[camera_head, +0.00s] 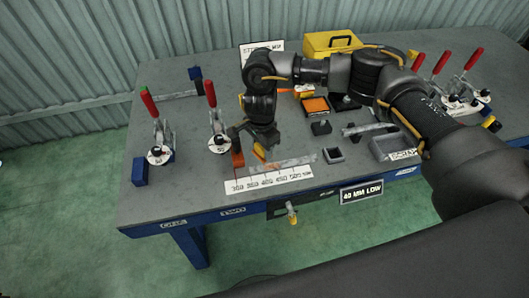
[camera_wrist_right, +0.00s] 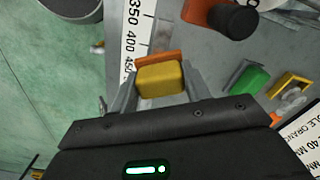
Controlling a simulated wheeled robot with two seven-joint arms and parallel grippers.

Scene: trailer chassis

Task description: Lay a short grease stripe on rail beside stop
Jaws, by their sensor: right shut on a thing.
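My right gripper (camera_head: 258,148) reaches down over the grey table near the white ruler strip (camera_head: 268,180). It is shut on a yellow block with an orange edge (camera_wrist_right: 160,80), seen between the fingers in the right wrist view and as a small yellow-orange piece (camera_head: 259,151) in the head view. A flat pale metal strip, seemingly the rail (camera_head: 292,162), lies just behind the ruler. Whether the held piece touches the rail is unclear. No grease stripe can be made out. My left gripper is not in view.
Red-handled clamps (camera_head: 160,145) stand at the left and others (camera_head: 460,90) at the right. A blue block (camera_head: 140,171) is at the left edge. A yellow case (camera_head: 332,44), an orange-topped box (camera_head: 315,106) and a grey tray (camera_head: 390,146) stand behind and right.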

